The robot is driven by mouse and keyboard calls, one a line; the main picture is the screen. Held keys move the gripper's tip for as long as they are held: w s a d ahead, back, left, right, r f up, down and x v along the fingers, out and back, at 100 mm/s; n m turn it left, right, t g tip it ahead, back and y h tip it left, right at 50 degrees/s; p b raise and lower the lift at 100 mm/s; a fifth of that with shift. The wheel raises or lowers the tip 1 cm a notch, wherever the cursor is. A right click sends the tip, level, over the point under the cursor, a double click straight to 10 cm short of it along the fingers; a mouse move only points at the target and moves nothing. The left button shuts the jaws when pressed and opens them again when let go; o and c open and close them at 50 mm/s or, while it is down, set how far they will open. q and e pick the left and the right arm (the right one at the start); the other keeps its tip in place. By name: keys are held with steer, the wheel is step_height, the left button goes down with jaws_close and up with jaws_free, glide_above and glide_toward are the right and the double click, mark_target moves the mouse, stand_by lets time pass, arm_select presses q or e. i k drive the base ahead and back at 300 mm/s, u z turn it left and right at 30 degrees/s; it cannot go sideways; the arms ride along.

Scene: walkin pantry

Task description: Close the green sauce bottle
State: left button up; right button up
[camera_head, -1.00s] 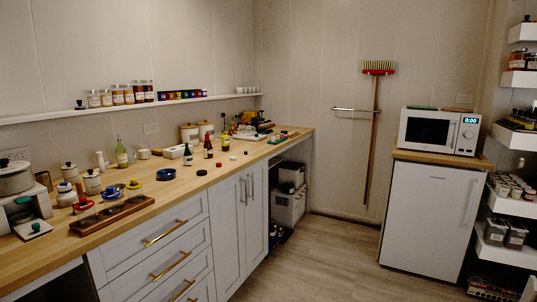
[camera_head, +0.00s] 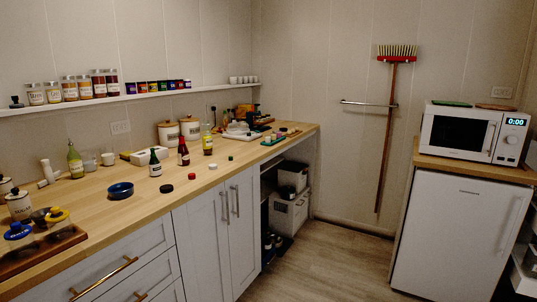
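A small dark green sauce bottle (camera_head: 154,164) with a white label stands upright on the wooden counter, left of a red sauce bottle (camera_head: 183,155) and a yellow sauce bottle (camera_head: 207,145). Its top is too small to tell clearly whether a cap sits on it. Several loose caps lie near the counter's front edge: a black one (camera_head: 166,188), a red one (camera_head: 191,176), a white one (camera_head: 213,167) and a small green one (camera_head: 230,158). Neither of my grippers is in view.
A blue bowl (camera_head: 120,191) sits left of the bottles, and an oil bottle (camera_head: 75,162) stands behind it. White canisters (camera_head: 190,128) stand at the back. The counter front has cabinets and drawers (camera_head: 127,265). Open floor (camera_head: 320,265) lies between counter and white fridge (camera_head: 455,235).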

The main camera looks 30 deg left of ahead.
mark_target(154, 166)
steer(key=u, duration=0.55)
steer(key=i, duration=1.15)
steer(key=u, duration=0.95)
